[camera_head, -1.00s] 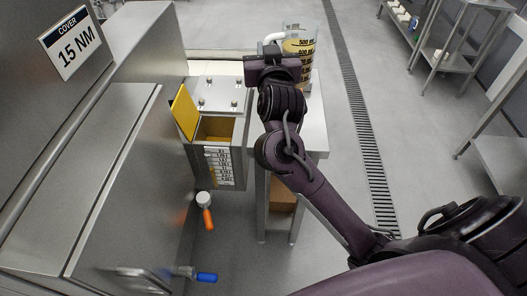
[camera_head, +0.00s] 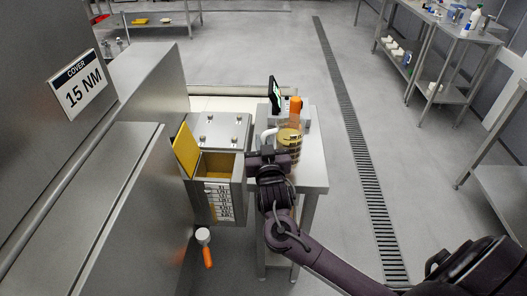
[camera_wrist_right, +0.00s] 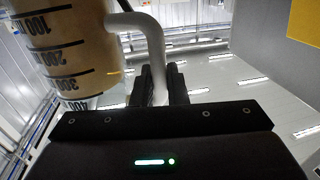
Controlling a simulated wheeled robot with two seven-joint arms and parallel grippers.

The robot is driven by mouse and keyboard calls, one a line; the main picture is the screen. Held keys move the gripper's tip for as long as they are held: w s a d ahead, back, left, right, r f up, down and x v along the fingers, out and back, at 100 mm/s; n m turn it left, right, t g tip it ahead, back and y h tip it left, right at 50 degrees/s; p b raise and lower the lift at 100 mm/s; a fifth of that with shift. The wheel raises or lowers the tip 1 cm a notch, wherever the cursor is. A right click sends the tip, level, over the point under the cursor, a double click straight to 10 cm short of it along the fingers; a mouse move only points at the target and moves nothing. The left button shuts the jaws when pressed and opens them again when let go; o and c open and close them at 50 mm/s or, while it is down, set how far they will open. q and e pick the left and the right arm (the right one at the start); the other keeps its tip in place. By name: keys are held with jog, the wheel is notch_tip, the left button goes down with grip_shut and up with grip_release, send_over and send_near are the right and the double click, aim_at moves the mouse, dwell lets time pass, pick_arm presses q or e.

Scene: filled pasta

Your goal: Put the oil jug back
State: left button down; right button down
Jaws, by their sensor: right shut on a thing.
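The oil jug (camera_head: 288,148) is a clear measuring jug with dark markings, amber oil and a white handle. In the head view it looks upright over the small steel table (camera_head: 312,172); I cannot tell whether its base touches the top. My right gripper (camera_head: 268,158) is at the handle side of the jug. In the right wrist view the fingers (camera_wrist_right: 160,84) are shut around the white handle (camera_wrist_right: 152,45), with the jug's marked wall (camera_wrist_right: 68,48) beside them. My left gripper is not in view.
An open steel box with a yellow lid (camera_head: 186,150) stands left of the gripper. A dark screen (camera_head: 274,95) and an orange object (camera_head: 295,104) are behind the jug. A large steel machine (camera_head: 100,190) fills the left. Open floor lies right of the table.

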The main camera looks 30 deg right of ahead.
notch_tip(320, 180, down, 4)
jog(key=shift+r, duration=0.25)
jog(key=shift+f, duration=0.2)
jog(key=c, duration=1.4)
grip_release()
jog(key=shift+c, duration=0.2)
